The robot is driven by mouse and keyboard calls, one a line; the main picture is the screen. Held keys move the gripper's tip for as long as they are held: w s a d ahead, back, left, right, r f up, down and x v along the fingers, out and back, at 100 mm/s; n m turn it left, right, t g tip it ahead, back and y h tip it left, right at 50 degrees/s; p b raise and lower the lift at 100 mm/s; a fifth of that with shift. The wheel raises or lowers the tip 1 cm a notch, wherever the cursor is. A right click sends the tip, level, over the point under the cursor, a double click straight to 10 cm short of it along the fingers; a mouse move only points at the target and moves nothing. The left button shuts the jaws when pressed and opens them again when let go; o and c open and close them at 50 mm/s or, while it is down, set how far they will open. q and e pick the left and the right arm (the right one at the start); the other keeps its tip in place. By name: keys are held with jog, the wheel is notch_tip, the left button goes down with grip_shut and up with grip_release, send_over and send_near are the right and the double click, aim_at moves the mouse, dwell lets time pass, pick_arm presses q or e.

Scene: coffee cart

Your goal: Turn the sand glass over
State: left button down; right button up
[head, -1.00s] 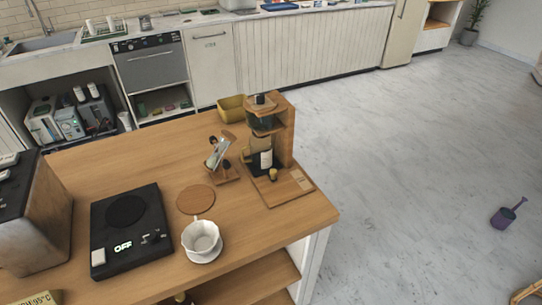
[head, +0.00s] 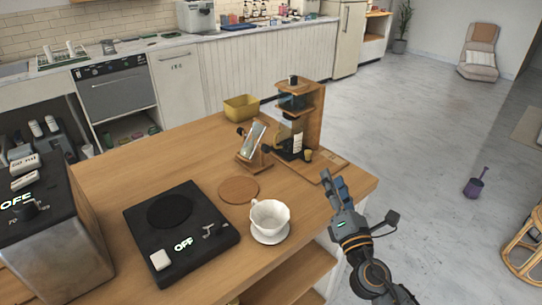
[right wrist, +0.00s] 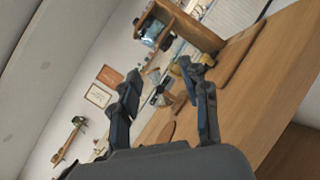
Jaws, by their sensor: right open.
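The sand glass (head: 254,139) is a small clear glass in a wooden stand on the wooden cart top. It sits tilted, left of the wooden coffee dripper stand. My right gripper (head: 333,180) is open and empty near the right edge of the cart, to the right of the sand glass and clearly apart from it. In the right wrist view its two fingers (right wrist: 160,82) are spread. The sand glass looks small and far off between them there, hard to make out. My left gripper is not in view.
The wooden dripper stand (head: 315,115) with a dark bottle stands right of the sand glass. A white cup (head: 270,217) on a saucer, a round coaster (head: 238,190), a black scale (head: 180,232) and a yellow container (head: 241,107) are also on the cart. A metal machine (head: 55,235) is at left.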

aim_at(268, 150)
jog(key=w+a+n+g+y, duration=0.1)
jog(key=a+n+g+y, duration=0.1)
jog(key=n, duration=0.5)
jog(key=w+a+f+n+g+y, duration=0.1)
jog(key=w+a+n+g+y, duration=0.1)
jog(key=n, duration=0.6)
jog(key=w+a+n+g+y, duration=0.2)
jog(key=n+y, duration=0.2)
jog(key=n, duration=0.3)
jog(key=shift+w+f, duration=0.2)
jog(key=shift+f, duration=0.15)
jog(key=shift+w+f+n, duration=0.15)
jog(key=shift+w+n, duration=0.1)
jog(key=shift+n, duration=0.15)
jog(key=b+x, duration=0.1)
jog(key=x, duration=0.7)
jog(key=b+x, duration=0.1)
jog(key=x, duration=0.3)
jog(key=shift+s+a+f+b, duration=0.1)
jog(key=shift+f+b, duration=0.2)
jog(key=shift+f, duration=0.05)
jog(key=shift+x, duration=0.75)
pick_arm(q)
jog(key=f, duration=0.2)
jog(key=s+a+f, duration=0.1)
pick_arm(e)
jog(key=shift+r, duration=0.15)
